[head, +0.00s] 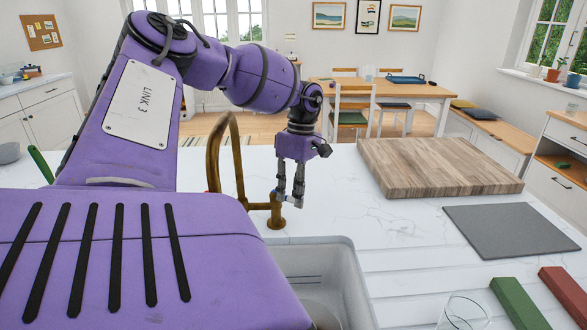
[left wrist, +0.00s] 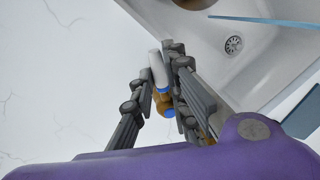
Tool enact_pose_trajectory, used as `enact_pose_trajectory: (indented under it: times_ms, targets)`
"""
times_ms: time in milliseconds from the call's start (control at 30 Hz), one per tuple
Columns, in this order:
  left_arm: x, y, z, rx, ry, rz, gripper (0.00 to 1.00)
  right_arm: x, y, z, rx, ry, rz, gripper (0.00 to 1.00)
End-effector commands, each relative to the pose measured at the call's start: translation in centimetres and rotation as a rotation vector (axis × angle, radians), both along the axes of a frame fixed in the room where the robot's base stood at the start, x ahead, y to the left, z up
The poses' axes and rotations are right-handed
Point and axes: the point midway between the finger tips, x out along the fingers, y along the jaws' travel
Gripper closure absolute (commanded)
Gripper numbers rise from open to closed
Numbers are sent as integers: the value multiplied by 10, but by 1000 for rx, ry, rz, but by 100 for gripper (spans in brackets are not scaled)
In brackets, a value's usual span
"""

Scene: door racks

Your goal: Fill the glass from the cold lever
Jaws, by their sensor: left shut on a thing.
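The brass tap (head: 212,160) stands behind the sink, its curved spout partly hidden by my left arm. My left gripper (head: 289,198) points down at the tap's base and is shut on the cold lever. In the left wrist view the cold lever (left wrist: 157,69), white-ended with blue bands and brass, lies between the fingers of the gripper (left wrist: 160,85). The clear glass (head: 465,313) stands at the bottom edge of the head view, right of the sink, cut off by the frame. My right gripper is out of view. No running water shows.
The white sink (head: 352,280) is partly hidden by my arm; its drain (left wrist: 233,44) shows in the left wrist view. A wooden board (head: 435,165), a grey mat (head: 510,230), a green block (head: 519,303) and a red block (head: 565,292) lie on the counter to the right.

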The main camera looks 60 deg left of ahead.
Motion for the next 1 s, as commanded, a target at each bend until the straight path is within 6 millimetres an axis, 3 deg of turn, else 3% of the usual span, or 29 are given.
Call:
enact_pose_trajectory:
  times_ms: [33, 167, 567, 1000]
  targets:
    - [1, 1, 2, 3, -4, 0, 83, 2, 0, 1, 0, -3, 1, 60]
    - [1, 1, 1, 2, -3, 0, 67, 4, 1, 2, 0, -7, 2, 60]
    - [3, 1, 8, 3, -3, 0, 67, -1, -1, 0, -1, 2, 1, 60]
    - [16, 10, 91, 3, -4, 1, 67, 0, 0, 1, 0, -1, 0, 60]
